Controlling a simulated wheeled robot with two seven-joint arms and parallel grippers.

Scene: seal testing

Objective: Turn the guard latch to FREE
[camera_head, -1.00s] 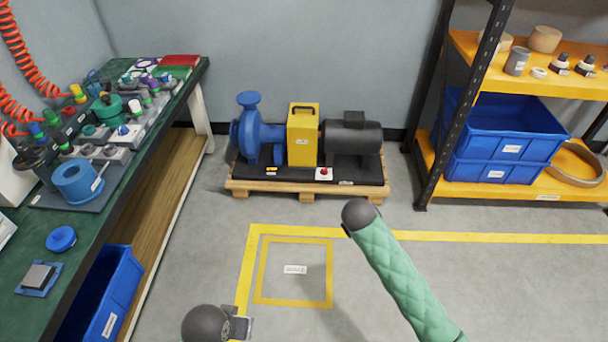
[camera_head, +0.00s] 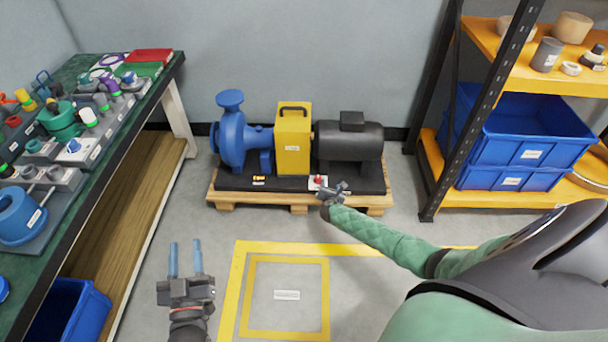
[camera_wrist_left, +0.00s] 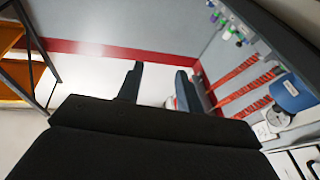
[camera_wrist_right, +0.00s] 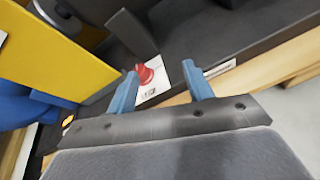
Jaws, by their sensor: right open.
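The guard latch looks to be the red knob (camera_wrist_right: 146,74) on a white label plate, at the front of the pump skid (camera_head: 222,187). In the head view the red knob (camera_head: 319,181) sits right of the yellow guard (camera_head: 294,140), just beyond my right gripper (camera_head: 338,188). In the right wrist view my right gripper (camera_wrist_right: 160,92) is open, with the knob showing between and beyond its fingertips, apart from them as far as I can tell. The plate's lettering is too small to read. My left gripper (camera_head: 185,243) is open and empty, above the floor at left.
A blue pump (camera_head: 232,130) and a dark motor (camera_head: 350,140) flank the guard. A green workbench (camera_head: 140,93) with parts stands at left, and a shelf with blue bins (camera_head: 530,125) at right. The yellow-marked floor square (camera_head: 288,260) is clear.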

